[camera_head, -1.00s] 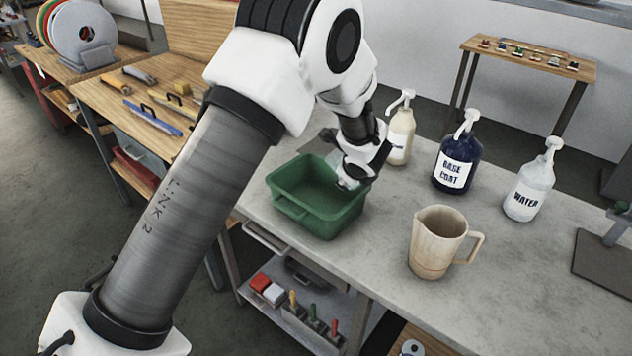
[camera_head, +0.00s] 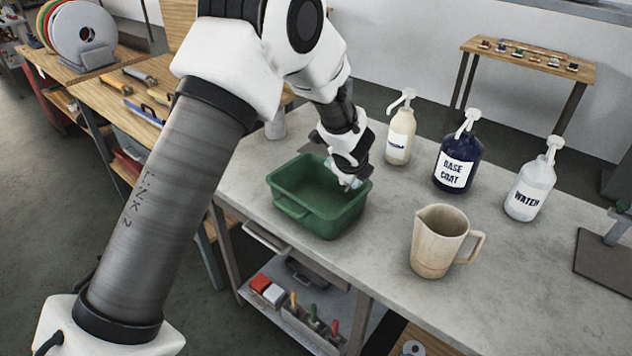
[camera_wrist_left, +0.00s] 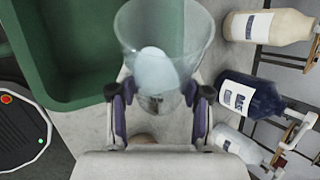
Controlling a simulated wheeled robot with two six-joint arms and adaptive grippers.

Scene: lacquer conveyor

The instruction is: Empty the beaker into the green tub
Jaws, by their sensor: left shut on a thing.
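The green tub (camera_head: 300,212) stands on the grey bench, and its visible inside looks empty. It fills the upper left of the left wrist view (camera_wrist_left: 70,92). My left gripper (camera_head: 350,164) is at the tub's right rear rim. In the left wrist view its two fingers (camera_wrist_left: 155,98) are shut on the clear beaker (camera_wrist_left: 190,35), with a pale bluish-white content low inside. The beaker is beside the tub's wall in that view. It is small and partly hidden in the head view (camera_head: 354,182), so its tilt is unclear. My right gripper is out of view.
A beige pitcher (camera_head: 437,240) stands right of the tub. Behind are a cream pump bottle (camera_head: 398,140), a dark blue base coat bottle (camera_head: 457,160) and a water bottle (camera_head: 528,190). A dark device with a red button (camera_wrist_left: 18,130) shows in the left wrist view. The bench front is clear.

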